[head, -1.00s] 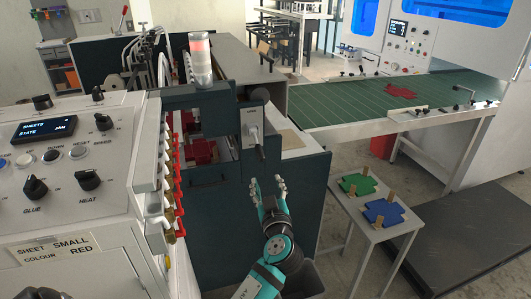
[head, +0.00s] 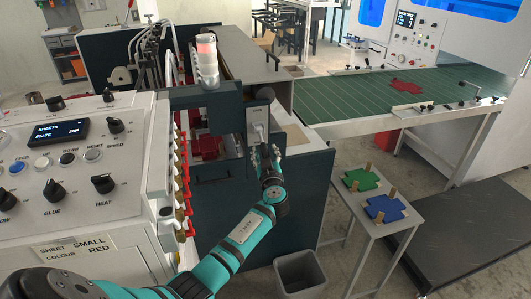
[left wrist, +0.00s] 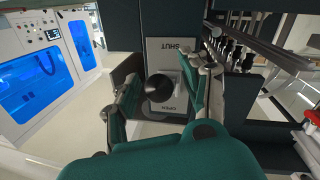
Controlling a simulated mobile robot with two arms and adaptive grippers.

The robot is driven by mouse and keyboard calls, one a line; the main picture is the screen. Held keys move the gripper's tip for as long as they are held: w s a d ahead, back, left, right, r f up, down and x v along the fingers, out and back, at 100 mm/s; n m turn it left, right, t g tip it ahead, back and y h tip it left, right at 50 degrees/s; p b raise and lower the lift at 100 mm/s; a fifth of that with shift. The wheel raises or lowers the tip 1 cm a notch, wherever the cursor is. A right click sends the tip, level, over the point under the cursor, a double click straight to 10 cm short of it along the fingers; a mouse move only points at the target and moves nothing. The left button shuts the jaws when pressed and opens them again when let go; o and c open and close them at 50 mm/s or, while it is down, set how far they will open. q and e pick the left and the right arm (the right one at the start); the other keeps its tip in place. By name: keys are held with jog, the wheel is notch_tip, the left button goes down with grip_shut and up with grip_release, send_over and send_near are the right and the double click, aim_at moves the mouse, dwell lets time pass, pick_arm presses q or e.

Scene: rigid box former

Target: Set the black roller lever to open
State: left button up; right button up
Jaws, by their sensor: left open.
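The black roller lever shows in the left wrist view as a round black knob (left wrist: 160,88) in front of a pale plate (left wrist: 172,106) marked SHUT at the picture's top and OPEN at its bottom. The knob appears between these words. The same plate (head: 257,121) shows in the head view on the dark green machine front. My left gripper (head: 264,153) is open just below the plate. In the left wrist view, its fingers (left wrist: 165,82) lie on either side of the knob; I cannot tell whether they touch it. My right gripper is out of view.
A white control panel (head: 75,196) with knobs and a red-handled valve row stands at left. A grey bin (head: 300,272) is on the floor below my left arm. A small table (head: 372,229) with green and blue pieces and a green conveyor (head: 350,104) are at right.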

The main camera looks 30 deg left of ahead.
pick_arm(q)
grip_shut()
jog(key=shift+w, duration=0.1)
dwell(0.5)
